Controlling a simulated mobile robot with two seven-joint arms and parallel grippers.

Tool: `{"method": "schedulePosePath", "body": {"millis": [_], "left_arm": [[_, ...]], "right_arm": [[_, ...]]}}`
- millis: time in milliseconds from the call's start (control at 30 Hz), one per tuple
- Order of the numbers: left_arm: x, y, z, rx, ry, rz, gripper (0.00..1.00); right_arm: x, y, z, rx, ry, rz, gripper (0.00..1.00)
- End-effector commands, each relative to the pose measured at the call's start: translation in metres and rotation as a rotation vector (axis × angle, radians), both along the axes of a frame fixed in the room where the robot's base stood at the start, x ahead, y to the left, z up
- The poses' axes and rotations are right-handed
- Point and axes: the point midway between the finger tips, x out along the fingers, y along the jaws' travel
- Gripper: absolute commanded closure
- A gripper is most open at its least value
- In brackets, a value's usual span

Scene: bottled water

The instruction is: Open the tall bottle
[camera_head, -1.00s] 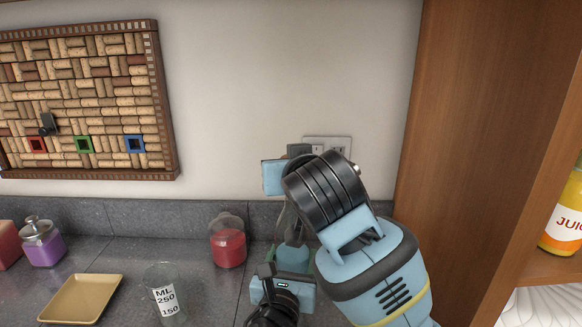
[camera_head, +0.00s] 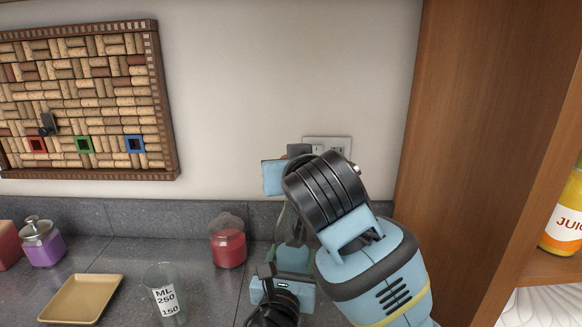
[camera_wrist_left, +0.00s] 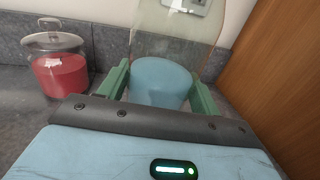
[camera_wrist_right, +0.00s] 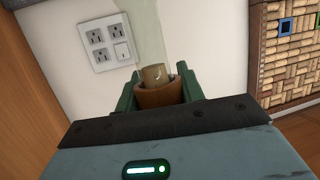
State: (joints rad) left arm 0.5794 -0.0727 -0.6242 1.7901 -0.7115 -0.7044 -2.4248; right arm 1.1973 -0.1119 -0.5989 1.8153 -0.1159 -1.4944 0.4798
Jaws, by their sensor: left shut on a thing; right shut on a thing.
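The tall bottle is clear glass with a blue lower part, seen in the left wrist view (camera_wrist_left: 162,80). In the head view, a blue part of it (camera_head: 293,257) shows low between my arms, and the rest is mostly hidden. My left gripper (camera_wrist_left: 160,88) is shut around the blue lower part, a green finger on each side. My right gripper (camera_wrist_right: 158,88) is shut on the brown stopper (camera_wrist_right: 158,97) at the bottle's top. Pale glass extends beyond the stopper in that upside-down view. I cannot tell whether the stopper is still seated in the neck.
A red jar (camera_head: 228,245) stands left of the bottle. A measuring glass (camera_head: 164,290), tan tray (camera_head: 82,299) and purple jar (camera_head: 42,245) are further left. A wooden cabinet (camera_head: 480,120) stands close on the right, with a juice bottle (camera_head: 566,220).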

Motion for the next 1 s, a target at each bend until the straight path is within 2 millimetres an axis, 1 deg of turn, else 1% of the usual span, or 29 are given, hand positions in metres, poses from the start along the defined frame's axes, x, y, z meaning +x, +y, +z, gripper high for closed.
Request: {"method": "schedulePosePath", "body": {"millis": [167, 800, 1000], "left_arm": [[0.0, 0.0, -0.002, 0.001, 0.003, 0.0, 0.77], [0.0, 0.0, -0.002, 0.001, 0.003, 0.0, 0.77], [0.0, 0.0, -0.002, 0.001, 0.003, 0.0, 0.77]], "right_arm": [[0.0, 0.0, 0.002, 0.0, 0.0, 0.0, 0.89], [0.0, 0.0, 0.021, 0.001, 0.0, 0.0, 0.89], [0.0, 0.0, 0.022, 0.0, 0.001, 0.0, 0.89]]}}
